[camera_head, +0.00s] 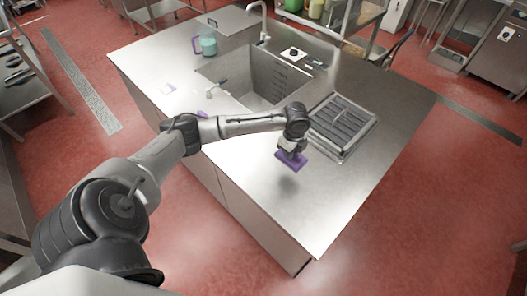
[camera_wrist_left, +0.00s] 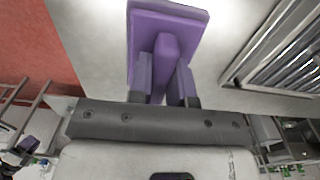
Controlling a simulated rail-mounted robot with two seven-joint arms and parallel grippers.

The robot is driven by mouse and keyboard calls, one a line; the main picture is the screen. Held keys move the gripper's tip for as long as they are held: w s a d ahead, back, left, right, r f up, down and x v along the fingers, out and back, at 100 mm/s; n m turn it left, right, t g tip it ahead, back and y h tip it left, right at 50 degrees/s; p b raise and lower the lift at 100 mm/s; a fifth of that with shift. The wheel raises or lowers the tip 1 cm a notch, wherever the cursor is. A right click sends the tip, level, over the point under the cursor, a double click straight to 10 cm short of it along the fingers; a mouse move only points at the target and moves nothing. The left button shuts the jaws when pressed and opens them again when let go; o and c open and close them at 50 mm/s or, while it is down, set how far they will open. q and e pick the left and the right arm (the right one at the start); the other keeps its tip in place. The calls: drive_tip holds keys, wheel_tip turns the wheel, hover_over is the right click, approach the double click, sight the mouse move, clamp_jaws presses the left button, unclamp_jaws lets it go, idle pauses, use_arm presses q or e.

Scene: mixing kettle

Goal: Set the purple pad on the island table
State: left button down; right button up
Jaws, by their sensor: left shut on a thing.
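The purple pad (camera_head: 291,160) is a flat block with a raised grip. My left gripper (camera_head: 290,148) is shut on that grip and holds the pad over the bare front right part of the steel island table (camera_head: 330,205). A dark shadow lies on the table just below the pad in the head view. In the left wrist view the purple pad (camera_wrist_left: 167,28) fills the top middle, with its grip between the two fingers (camera_wrist_left: 164,85). The right gripper is not in view.
A ribbed drain grate (camera_head: 343,125) lies right of the gripper. The sink (camera_head: 255,78) with a tall faucet (camera_head: 262,20) is behind. A teal jug with a purple handle (camera_head: 207,45) stands at the back left. The table's front corner is clear.

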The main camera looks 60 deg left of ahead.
use_arm(q)
drive_tip(key=s+a+f, duration=0.1)
drive_tip(key=a, duration=0.1)
drive_tip(key=s+a+f, duration=0.3)
drive_tip(key=s+a, duration=0.1)
drive_tip(key=shift+a+f+b, duration=0.15)
drive_tip(key=shift+f+b, duration=0.15)
drive_tip(key=shift+f, duration=0.1)
drive_tip(key=shift+f+b, duration=0.4)
drive_tip(key=shift+f, duration=1.55)
drive_tip(key=shift+f, duration=0.2)
drive_tip(key=c, duration=1.1)
unclamp_jaws()
drive_tip(key=shift+o, duration=0.2)
